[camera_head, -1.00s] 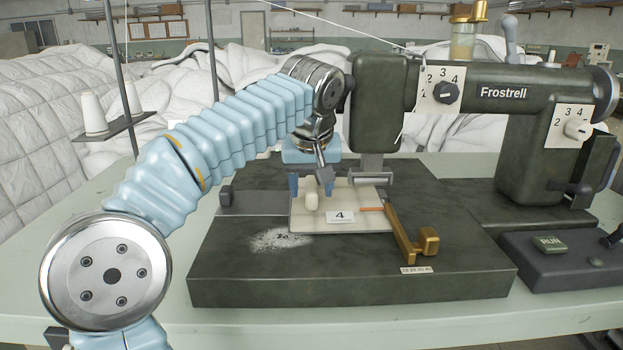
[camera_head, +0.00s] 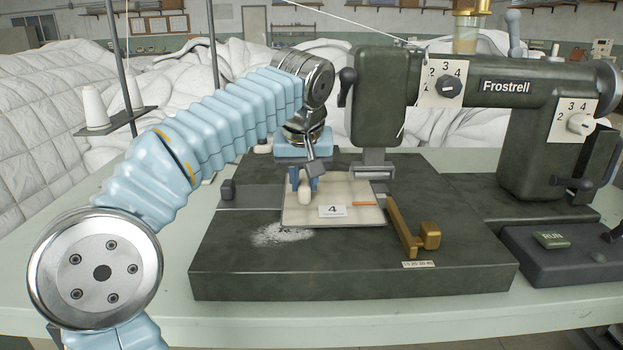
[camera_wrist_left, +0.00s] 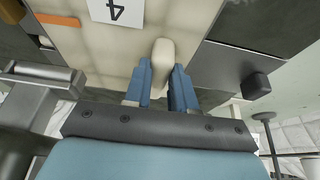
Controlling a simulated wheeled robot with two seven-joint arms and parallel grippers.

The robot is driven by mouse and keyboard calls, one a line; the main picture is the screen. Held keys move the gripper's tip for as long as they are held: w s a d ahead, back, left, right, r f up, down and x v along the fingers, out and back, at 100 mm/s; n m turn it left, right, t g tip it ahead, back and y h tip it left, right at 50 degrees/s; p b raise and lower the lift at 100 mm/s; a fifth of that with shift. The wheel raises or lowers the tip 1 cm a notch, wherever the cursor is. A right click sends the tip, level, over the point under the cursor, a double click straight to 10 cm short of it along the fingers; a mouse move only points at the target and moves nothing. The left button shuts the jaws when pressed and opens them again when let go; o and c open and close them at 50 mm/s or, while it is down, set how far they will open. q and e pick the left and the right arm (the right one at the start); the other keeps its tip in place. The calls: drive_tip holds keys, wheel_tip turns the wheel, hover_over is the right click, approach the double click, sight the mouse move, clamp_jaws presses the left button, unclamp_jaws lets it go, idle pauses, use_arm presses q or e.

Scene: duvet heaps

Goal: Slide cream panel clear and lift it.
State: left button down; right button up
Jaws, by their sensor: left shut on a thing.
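The cream panel (camera_head: 350,208) lies on the dark green bed of the sewing machine, with a white "4" label (camera_head: 332,211) and an orange strip on it. It also shows in the left wrist view (camera_wrist_left: 95,48). My left gripper (camera_head: 305,188) is shut on the panel's cream knob (camera_head: 304,196), near the panel's left side. In the left wrist view the blue fingers (camera_wrist_left: 162,82) sit on either side of the knob (camera_wrist_left: 163,55). The panel looks flat, at about the height of the bed. My right gripper is not in view.
A brass guide (camera_head: 407,228) stands right of the panel. The dark machine head (camera_head: 380,110) and presser foot hang behind it. A grey plate with a small block (camera_head: 228,190) lies to the left. White powder (camera_head: 282,234) is on the bed in front.

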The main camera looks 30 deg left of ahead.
use_arm(q)
drive_tip(key=shift+s+a, duration=0.45)
drive_tip(key=shift+a, duration=0.3)
drive_tip(key=shift+s+a, duration=0.5)
drive_tip(key=shift+a, duration=0.3)
drive_tip(key=shift+s+a, duration=0.45)
drive_tip(key=shift+a, duration=0.3)
drive_tip(key=c, duration=0.8)
unclamp_jaws()
drive_tip(key=shift+c, duration=0.2)
drive_tip(key=p+v, duration=0.4)
drive_tip(key=v, duration=1)
drive_tip(key=shift+f, duration=0.1)
